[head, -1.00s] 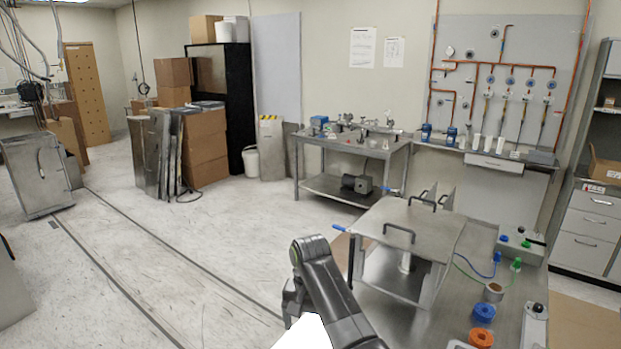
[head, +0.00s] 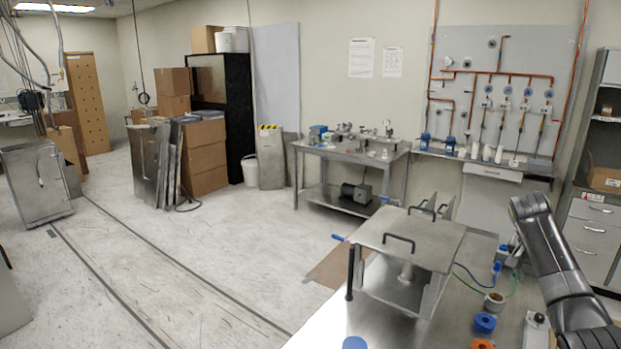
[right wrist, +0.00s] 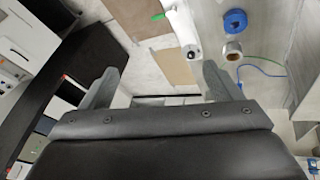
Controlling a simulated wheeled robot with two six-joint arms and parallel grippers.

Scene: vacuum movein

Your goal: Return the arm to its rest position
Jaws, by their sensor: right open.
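My right arm (head: 555,270) reaches up from the lower right corner in the head view, bent at a dark joint over the right end of the steel bench. My right gripper (right wrist: 160,82) shows in the right wrist view with its two grey fingers spread wide and nothing between them. In the head view I cannot make out its fingers clearly. My left arm and gripper are not in view.
A steel bench (head: 470,285) holds a raised metal plate (head: 425,235) with black handles, a blue ring (head: 485,322) and a tape roll (head: 494,302). A drawer cabinet (head: 592,235) stands behind my arm.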

